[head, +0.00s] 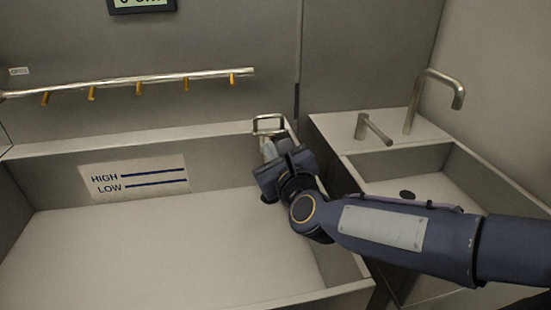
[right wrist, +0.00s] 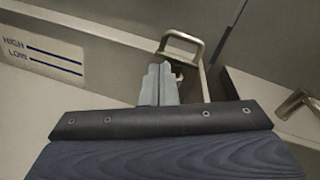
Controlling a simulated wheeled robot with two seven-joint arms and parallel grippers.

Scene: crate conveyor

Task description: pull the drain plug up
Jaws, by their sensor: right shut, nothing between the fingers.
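A metal loop handle (head: 268,124), which I take to be the drain plug's pull, stands at the back right corner of the large basin (head: 120,255). In the right wrist view the loop (right wrist: 186,38) rises just beyond my fingertips, with a bar running down on its right. My right gripper (head: 269,148) is shut and empty, its fingertips just below and in front of the loop. The same fingers show in the right wrist view (right wrist: 160,78). I cannot tell if they touch the loop. The plug's lower part is hidden behind my gripper. My left gripper is out of view.
A smaller sink (head: 440,185) with a tap (head: 432,85) and a lever (head: 373,128) is at the right. A rail (head: 190,76) with orange hooks runs along the back wall. A HIGH/LOW level plate (head: 135,178) is on the basin wall. The basin's left side is clear.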

